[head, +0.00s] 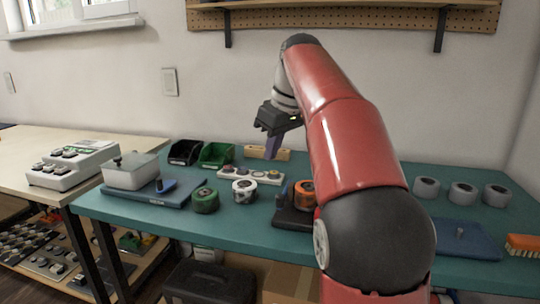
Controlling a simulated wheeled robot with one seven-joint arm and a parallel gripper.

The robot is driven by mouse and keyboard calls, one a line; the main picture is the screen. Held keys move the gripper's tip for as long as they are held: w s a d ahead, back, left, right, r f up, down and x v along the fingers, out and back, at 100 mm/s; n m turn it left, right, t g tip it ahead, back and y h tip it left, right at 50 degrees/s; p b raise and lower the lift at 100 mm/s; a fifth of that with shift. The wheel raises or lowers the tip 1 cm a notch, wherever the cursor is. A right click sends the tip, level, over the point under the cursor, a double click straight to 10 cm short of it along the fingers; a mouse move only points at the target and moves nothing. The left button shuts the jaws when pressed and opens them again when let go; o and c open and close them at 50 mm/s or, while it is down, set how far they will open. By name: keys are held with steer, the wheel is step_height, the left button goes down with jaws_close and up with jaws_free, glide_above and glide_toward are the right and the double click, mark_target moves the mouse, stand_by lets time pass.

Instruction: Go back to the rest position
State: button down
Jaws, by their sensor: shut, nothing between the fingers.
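My gripper (271,150) hangs over the back middle of the teal workbench (265,237), pointing down with its fingers together and nothing held. It is above the row of items on the bench and seems clear of them, though its exact height cannot be told. My red arm reaches up and bends over to it, hiding part of the bench on the right.
Below stand a green roll (205,200), a white-and-black roll (244,190), an orange roll (305,193), a white strip (250,175) and a wooden block (280,155). Bins (216,154) stand behind; grey rolls (463,193) stand right. A shelf (350,18) hangs above.

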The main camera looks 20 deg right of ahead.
stand_by(0.4)
steer(key=s+a+f+m+t+h, duration=0.1)
steer(key=s+a+f+m, duration=0.2)
steer(key=s+f, duration=0.7)
steer(key=s+a+f+m+t, duration=0.1)
steer(key=s+a+f+m, duration=0.2)
steer(key=s+f, duration=0.8)
steer(key=s, duration=0.5)
steer(key=shift+s+f+h, duration=0.15)
steer(key=shift+h, duration=0.25)
